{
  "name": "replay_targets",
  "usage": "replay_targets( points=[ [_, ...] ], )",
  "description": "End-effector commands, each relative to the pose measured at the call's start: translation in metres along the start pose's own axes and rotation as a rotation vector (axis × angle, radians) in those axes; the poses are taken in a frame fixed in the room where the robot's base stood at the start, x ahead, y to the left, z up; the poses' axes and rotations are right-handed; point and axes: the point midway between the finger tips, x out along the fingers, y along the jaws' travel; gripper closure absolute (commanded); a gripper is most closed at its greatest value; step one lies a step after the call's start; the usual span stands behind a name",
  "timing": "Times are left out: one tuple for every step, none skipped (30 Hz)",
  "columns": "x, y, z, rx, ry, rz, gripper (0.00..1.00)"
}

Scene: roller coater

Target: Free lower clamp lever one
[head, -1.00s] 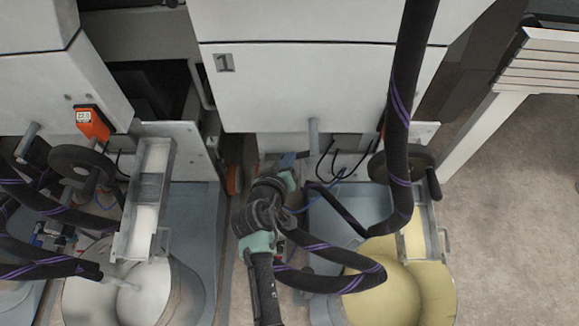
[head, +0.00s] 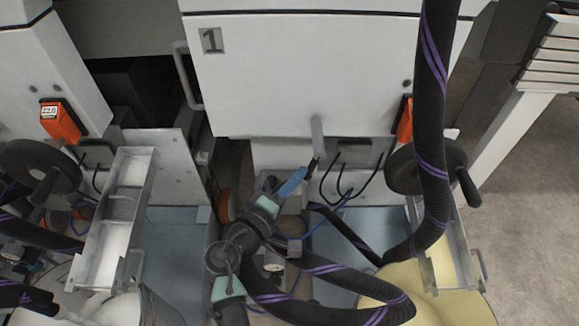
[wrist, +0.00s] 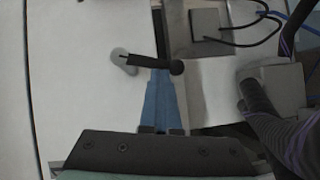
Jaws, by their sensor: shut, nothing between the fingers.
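A black clamp lever with a ball end (wrist: 152,64) sticks out from a pale round post on the white machine panel in the wrist view. My gripper (head: 300,174) has blue fingers, shut and empty, just below and left of the lever. In the wrist view the fingers (wrist: 161,82) lie at the lever's ball end, which overlaps them. I cannot tell whether they touch it.
A thick black hose with purple stripes (head: 430,110) hangs at the right and loops past my arm. A dark handwheel (head: 405,170) and an orange display box (head: 404,122) are right of the post. Black cables (head: 345,180) hang close to my fingers.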

Motion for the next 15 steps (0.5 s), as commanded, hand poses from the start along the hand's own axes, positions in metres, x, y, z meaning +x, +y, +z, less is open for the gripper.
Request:
replay_targets(
  points=[
    [0.0023,-0.0060,0.0019,-0.027,0.002,0.019,1.00],
    [0.0029,-0.0063,0.0027,-0.043,0.003,0.030,1.00],
    [0.0037,-0.0065,0.0038,-0.065,0.003,0.044,1.00],
    [0.0042,-0.0065,0.0045,-0.081,0.003,0.055,1.00],
    [0.0048,-0.0066,0.0052,-0.095,0.003,0.064,1.00],
    [0.0054,-0.0060,0.0060,-0.100,0.004,0.069,1.00],
    [0.0058,-0.0060,0.0067,-0.097,0.004,0.068,1.00],
    [0.0063,-0.0061,0.0074,-0.096,0.003,0.067,1.00],
    [0.0068,-0.0060,0.0081,-0.095,0.003,0.067,1.00],
    [0.0071,-0.0060,0.0086,-0.095,0.003,0.067,1.00],
    [0.0074,-0.0059,0.0091,-0.096,0.003,0.067,1.00],
    [0.0077,-0.0060,0.0097,-0.096,0.003,0.066,1.00],
    [0.0080,-0.0061,0.0101,-0.096,0.003,0.066,1.00],
    [0.0081,-0.0061,0.0105,-0.095,0.002,0.066,1.00],
    [0.0083,-0.0063,0.0109,-0.095,0.002,0.065,1.00]
  ],
)
